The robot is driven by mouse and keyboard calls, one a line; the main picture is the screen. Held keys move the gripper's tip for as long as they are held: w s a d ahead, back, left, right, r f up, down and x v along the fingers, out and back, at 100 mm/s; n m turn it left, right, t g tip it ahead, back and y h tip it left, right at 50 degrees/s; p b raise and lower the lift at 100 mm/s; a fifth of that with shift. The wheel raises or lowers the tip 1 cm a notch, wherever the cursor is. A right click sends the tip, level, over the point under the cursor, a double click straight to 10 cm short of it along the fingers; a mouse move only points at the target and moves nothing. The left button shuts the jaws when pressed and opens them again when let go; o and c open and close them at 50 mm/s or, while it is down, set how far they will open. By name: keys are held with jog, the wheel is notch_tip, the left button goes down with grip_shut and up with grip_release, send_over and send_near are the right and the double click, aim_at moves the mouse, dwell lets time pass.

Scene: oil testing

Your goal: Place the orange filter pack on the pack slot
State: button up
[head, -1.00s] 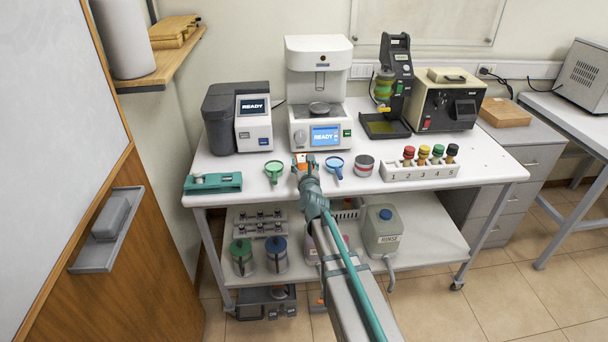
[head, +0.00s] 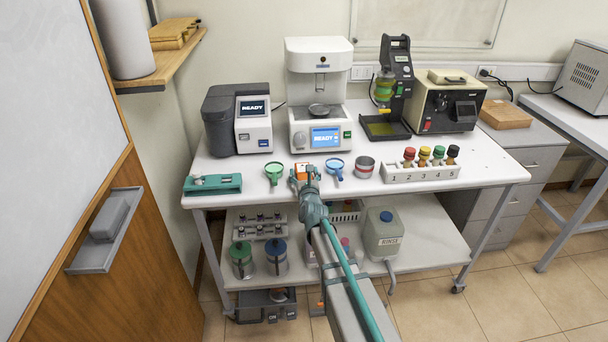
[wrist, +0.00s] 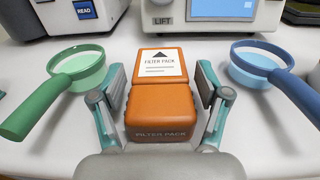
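The orange filter pack (wrist: 160,108), a small box with a white label, stands on the white bench top; it also shows in the head view (head: 301,170). My gripper (head: 306,177) is at the bench's front edge, right at the pack. In the wrist view, my gripper (wrist: 160,110) is open, with one finger on each side of the pack and a gap on both sides. I cannot make out for sure which thing is the pack slot.
A teal holder (head: 213,184) lies at the bench's left front. The white READY instrument (head: 319,100) stands behind. A numbered bottle rack (head: 420,173) is at the right.

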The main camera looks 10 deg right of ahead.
jog(key=shift+o, duration=0.3)
jog(key=shift+r, duration=0.1)
